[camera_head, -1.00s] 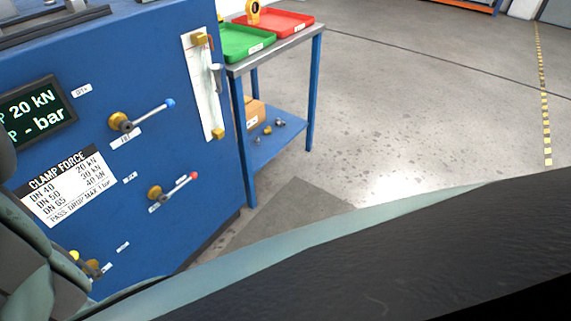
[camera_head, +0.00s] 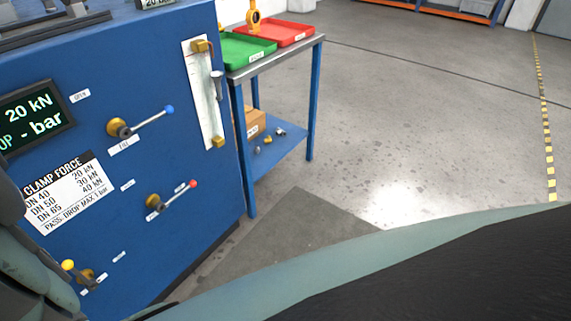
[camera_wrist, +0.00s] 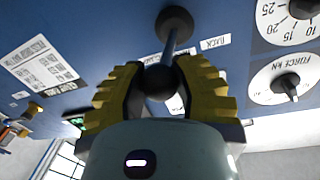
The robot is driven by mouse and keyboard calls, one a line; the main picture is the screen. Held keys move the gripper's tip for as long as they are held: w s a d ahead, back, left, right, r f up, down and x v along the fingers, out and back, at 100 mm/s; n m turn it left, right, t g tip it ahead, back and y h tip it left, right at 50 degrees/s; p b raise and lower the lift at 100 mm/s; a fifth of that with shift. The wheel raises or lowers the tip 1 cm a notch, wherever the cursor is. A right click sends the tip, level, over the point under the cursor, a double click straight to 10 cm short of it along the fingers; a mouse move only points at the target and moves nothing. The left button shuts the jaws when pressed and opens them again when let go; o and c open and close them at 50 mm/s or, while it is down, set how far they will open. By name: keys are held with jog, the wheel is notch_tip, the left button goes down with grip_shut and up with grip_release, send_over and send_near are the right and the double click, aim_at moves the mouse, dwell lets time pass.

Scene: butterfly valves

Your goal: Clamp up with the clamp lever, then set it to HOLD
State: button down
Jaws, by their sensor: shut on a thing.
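In the wrist view my gripper (camera_wrist: 160,88) has its yellow fingers closed around the dark ball knob (camera_wrist: 158,82) of a lever. The lever's grey rod (camera_wrist: 170,45) runs up to a black hub (camera_wrist: 174,22) on the blue panel; I take it as the clamp lever. A white label (camera_wrist: 214,42) beside it seems to read BACK. Another label behind the fingers is partly covered, and I see no readable HOLD mark. In the head view this lever and my gripper are not visible. The display (camera_head: 30,115) there reads 20 kN and "- bar".
The head view shows a blue-knobbed lever (camera_head: 140,121), a red-knobbed lever (camera_head: 172,198) and a yellow-knobbed lever (camera_head: 82,272) on the blue cabinet, and a CLAMP FORCE chart (camera_head: 66,192). A FORCE kN dial (camera_wrist: 286,82) is right of my gripper. A trolley (camera_head: 275,60) stands beside the cabinet.

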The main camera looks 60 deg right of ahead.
jog(key=shift+a+f+m+h+b, duration=0.1)
jog(key=shift+a+m+h+b, duration=0.4)
jog(key=shift+h+b, duration=0.4)
jog(key=shift+r+b, duration=0.3)
jog(key=c, duration=1.2)
grip_release()
jog(key=shift+r, duration=0.1)
jog(key=o, duration=0.6)
jog(key=shift+s+f, duration=0.1)
jog(key=shift+f, duration=0.1)
jog(key=shift+s+a, duration=0.1)
jog(key=shift+s, duration=0.05)
jog(key=shift+s+f, duration=0.1)
jog(key=shift+s, duration=0.1)
jog(key=v, duration=1.1)
jog(key=shift+s+a+r, duration=0.15)
jog(key=shift+r, duration=0.05)
